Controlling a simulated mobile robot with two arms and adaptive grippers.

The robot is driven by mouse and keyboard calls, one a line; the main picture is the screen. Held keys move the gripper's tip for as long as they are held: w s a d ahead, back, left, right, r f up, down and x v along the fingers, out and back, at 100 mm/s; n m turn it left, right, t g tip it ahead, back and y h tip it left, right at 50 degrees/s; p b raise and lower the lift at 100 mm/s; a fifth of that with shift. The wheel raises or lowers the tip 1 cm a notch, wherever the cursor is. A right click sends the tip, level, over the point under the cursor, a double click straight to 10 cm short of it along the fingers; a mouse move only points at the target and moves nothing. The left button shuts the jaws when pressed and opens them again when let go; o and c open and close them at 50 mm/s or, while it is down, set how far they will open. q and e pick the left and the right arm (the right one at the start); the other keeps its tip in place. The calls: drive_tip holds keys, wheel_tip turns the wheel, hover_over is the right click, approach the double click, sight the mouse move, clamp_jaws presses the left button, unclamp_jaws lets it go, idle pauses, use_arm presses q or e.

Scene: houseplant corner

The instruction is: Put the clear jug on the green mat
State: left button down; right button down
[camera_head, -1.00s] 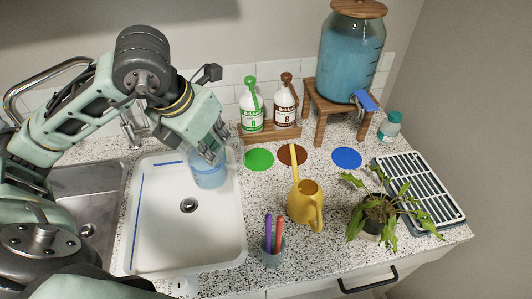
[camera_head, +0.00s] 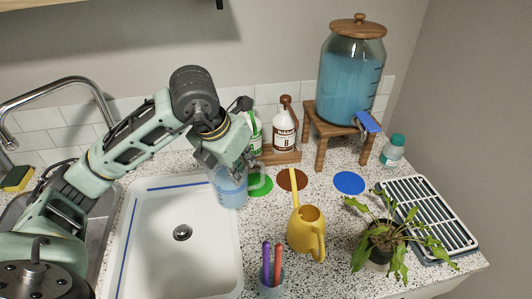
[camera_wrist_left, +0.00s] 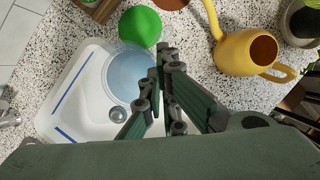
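The clear jug (camera_head: 230,190) holds blue liquid and is upright in the head view, over the sink's right rim, just left of the green mat. My left gripper (camera_head: 241,170) is shut on the jug at its upper right side. The wrist view shows the jug (camera_wrist_left: 128,76) beside the closed fingers (camera_wrist_left: 163,62), which hide part of its side. The round green mat (camera_head: 261,186) lies on the counter, partly covered by the gripper and jug in the head view. It shows bare in the wrist view (camera_wrist_left: 140,24). My right gripper is not in view.
A yellow watering can (camera_head: 306,230) stands right of the jug, with a cup of pens (camera_head: 271,283) in front. Brown (camera_head: 292,180) and blue (camera_head: 349,183) mats lie further right. White bottles (camera_head: 284,130) stand behind the green mat. The white sink (camera_head: 165,240) is at left.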

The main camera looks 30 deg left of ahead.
use_arm(q)
drive_tip(key=w+d+f+p, duration=0.1)
drive_tip(key=w+f+p, duration=0.2)
drive_tip(key=w, duration=0.7)
drive_tip(key=shift+w+d+f+p, duration=0.2)
drive_tip(key=shift+d+p, duration=0.2)
drive_tip(key=shift+p, duration=0.35)
drive_tip(key=shift+f, duration=0.1)
drive_tip(key=c, duration=2.5)
unclamp_jaws()
drive_tip(key=shift+s+f, duration=0.1)
drive_tip(key=o, duration=0.5)
drive_tip(key=b+v, duration=0.2)
drive_tip(key=v, duration=1)
drive_tip(key=shift+r, duration=0.2)
